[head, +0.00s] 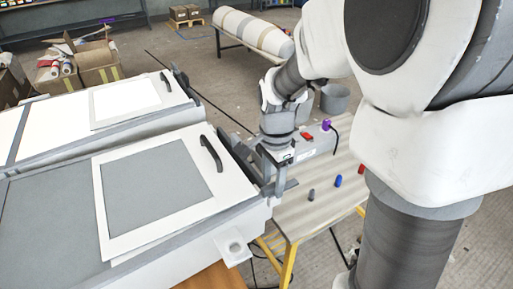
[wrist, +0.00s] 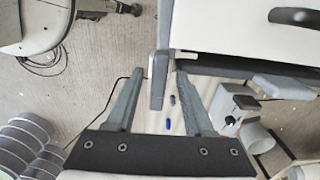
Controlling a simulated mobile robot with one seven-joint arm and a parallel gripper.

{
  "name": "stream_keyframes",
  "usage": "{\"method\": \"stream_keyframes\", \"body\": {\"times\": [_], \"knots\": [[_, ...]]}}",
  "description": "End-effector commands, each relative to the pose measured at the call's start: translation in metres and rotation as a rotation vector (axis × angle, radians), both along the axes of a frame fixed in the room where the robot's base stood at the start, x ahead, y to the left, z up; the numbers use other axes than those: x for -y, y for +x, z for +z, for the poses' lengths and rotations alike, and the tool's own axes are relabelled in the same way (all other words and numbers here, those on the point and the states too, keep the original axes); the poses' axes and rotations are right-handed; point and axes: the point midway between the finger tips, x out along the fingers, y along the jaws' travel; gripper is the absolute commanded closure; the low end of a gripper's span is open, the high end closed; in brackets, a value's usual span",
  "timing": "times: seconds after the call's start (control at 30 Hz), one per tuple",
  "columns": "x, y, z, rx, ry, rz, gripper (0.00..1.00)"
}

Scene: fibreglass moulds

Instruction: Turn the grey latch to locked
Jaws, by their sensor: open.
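The grey latch (head: 289,185) is a bar at the right edge of the near white mould (head: 228,215), sticking out from that edge. In the wrist view the latch (wrist: 157,82) shows as a grey bar between the two fingers, nearer the left side of the right finger. My gripper (head: 272,182) is beside the mould edge, pointing down, partly hidden by my own wrist in the head view. The open fingers also show in the wrist view (wrist: 160,100). I cannot tell whether either finger touches the latch.
A black handle (head: 211,153) rises from the mould lid, close to my gripper. A wooden table (head: 300,215) holds a blue peg (head: 338,181), a dark peg (head: 311,195) and a grey device (head: 318,143). A second mould (head: 130,105) stands behind.

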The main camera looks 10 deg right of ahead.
Motion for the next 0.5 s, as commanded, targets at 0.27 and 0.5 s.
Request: {"method": "stream_keyframes", "body": {"times": [0.27, 0.5], "knots": [[0.0001, -0.0001, -0.0051, 0.0, 0.0, 0.0, 0.47], [0.0001, -0.0001, -0.0048, 0.0, 0.0, 0.0, 0.76]]}}
